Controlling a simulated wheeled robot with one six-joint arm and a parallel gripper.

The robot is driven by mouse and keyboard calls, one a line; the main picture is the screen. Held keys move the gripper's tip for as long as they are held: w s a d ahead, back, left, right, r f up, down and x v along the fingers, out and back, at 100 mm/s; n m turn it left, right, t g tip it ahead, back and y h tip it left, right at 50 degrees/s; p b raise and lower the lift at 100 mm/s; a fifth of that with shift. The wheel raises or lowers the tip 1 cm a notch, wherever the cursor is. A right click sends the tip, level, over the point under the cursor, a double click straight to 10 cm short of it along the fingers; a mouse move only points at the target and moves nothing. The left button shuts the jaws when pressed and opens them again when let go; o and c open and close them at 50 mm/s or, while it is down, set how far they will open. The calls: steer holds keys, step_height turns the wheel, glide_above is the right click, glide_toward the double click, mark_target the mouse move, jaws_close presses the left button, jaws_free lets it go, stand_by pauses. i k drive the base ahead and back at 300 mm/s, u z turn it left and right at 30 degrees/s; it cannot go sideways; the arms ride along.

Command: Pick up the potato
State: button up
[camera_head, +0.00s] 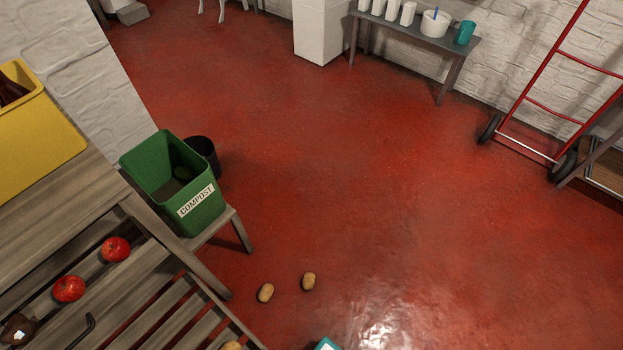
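Two brown potatoes lie on the red floor near the bottom middle. The left potato (265,292) and the right potato (309,281) are a small gap apart. A third yellowish rounded thing (232,346), perhaps another potato, is cut off by the bottom edge at the slatted wooden rack. My gripper is not in view, so I cannot see what it holds.
A slatted wooden rack (147,308) with two red apples or tomatoes (116,249) fills the lower left. A green compost bin (153,163) stands on a stool (236,218). A teal-edged thing (327,344) is cut off at the bottom. The middle floor is clear.

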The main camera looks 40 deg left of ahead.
mark_target(267, 291)
steer(key=i, duration=2.3)
steer(key=u, duration=4.05)
steer(key=i, duration=0.5)
steer(key=u, duration=0.1)
